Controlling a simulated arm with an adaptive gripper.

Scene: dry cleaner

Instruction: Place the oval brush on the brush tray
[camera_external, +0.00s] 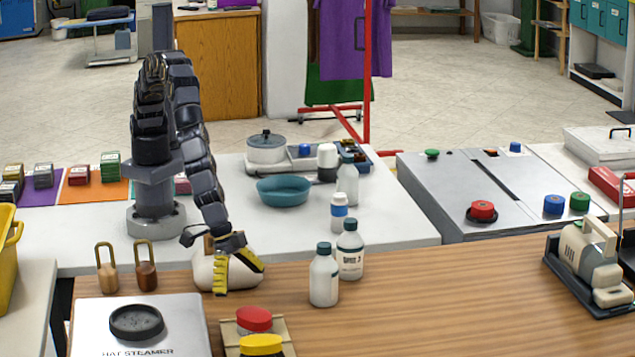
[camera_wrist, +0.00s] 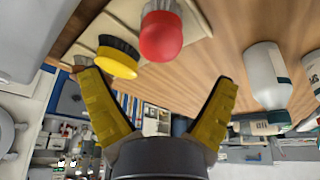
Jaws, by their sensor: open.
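A yellow-topped brush (camera_external: 261,344) with dark bristles stands on a beige tray (camera_external: 228,334) at the bottom of the outside view. A red-topped brush (camera_external: 254,318) stands beside it. In the wrist view the yellow brush (camera_wrist: 118,62) looks oval and the red brush (camera_wrist: 160,36) rounder; the beige tray (camera_wrist: 95,22) shows under them. I cannot tell for sure which is the oval brush. My gripper (camera_external: 241,280) is open and empty, pointing down behind the tray, apart from both brushes. Its spread fingers also show in the wrist view (camera_wrist: 160,80).
A cream rounded object (camera_external: 204,274) sits right behind my fingers. White bottles (camera_external: 324,278) stand to the right.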

